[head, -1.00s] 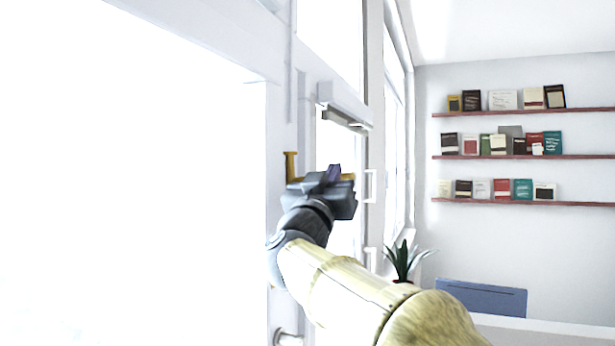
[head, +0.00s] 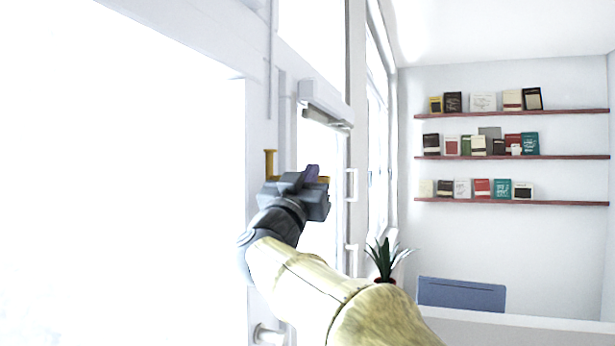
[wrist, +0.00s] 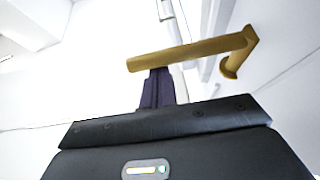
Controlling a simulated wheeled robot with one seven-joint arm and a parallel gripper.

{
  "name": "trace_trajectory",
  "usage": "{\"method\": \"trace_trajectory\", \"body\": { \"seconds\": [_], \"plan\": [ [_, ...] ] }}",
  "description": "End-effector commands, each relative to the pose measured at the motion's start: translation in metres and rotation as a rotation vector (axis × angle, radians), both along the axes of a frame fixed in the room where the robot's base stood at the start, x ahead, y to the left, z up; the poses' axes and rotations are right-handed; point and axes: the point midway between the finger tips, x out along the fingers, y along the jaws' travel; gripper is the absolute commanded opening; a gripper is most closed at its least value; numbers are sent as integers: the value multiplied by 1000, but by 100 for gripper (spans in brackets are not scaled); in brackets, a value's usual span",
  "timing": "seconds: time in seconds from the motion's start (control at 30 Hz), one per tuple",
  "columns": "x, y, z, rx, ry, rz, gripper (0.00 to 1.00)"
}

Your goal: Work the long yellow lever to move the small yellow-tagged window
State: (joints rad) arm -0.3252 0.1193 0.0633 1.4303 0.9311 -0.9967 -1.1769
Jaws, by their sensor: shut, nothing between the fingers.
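The yellow lever (wrist: 190,53) crosses the upper middle of the wrist view, with its bend and mount at the right. In the head view, its yellow end (head: 270,163) shows just left of my gripper, and the rest is mostly hidden behind the gripper. My gripper (wrist: 158,88) is shut, its dark purple fingers together, with the tips at the lever's near end. I cannot tell whether they touch it. In the head view, my gripper (head: 309,176) is in front of the white window frame. No window with a yellow tag can be made out.
A white frame post (head: 262,110) and a white box-shaped fitting (head: 325,103) are close to my gripper. A white handle (head: 352,185) is to its right. A potted plant (head: 385,262), a blue chair (head: 461,295) and book shelves (head: 510,157) stand farther right.

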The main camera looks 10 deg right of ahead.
Motion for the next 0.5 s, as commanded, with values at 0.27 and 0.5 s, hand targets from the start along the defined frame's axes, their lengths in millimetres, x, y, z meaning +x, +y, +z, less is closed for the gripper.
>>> {"method": "trace_trajectory", "body": {
  "seconds": [0.27,0.5],
  "plan": [
    [-2,-1,25,0,-1,-5,0],
    [-3,-2,40,1,-1,-10,0]
  ]
}}
